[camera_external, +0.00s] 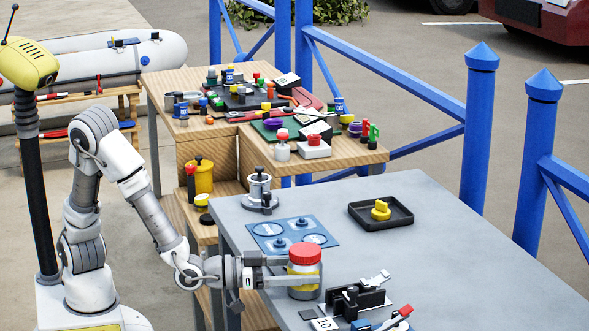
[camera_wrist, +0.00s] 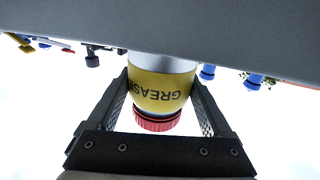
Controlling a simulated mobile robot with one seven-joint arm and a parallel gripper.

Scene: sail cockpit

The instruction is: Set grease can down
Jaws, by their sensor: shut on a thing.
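The grease can (camera_external: 305,268) has a red lid, a yellow label and a silver body. My gripper (camera_external: 290,270) is shut on it from the left side, at the near part of the grey table (camera_external: 460,260). The can is upright in the external view. In the wrist view the picture is upside down, and the can (camera_wrist: 160,85) stands between the two fingers of my gripper (camera_wrist: 160,100) with the word GREASE on its label. I cannot tell whether its base touches the table top.
A black tray (camera_external: 357,222) with a yellow knob is farther back. A clamp-like fixture (camera_external: 352,300) stands close in front on the right. A metal device (camera_external: 260,190) stands at the table's left edge. The table's right side is clear.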

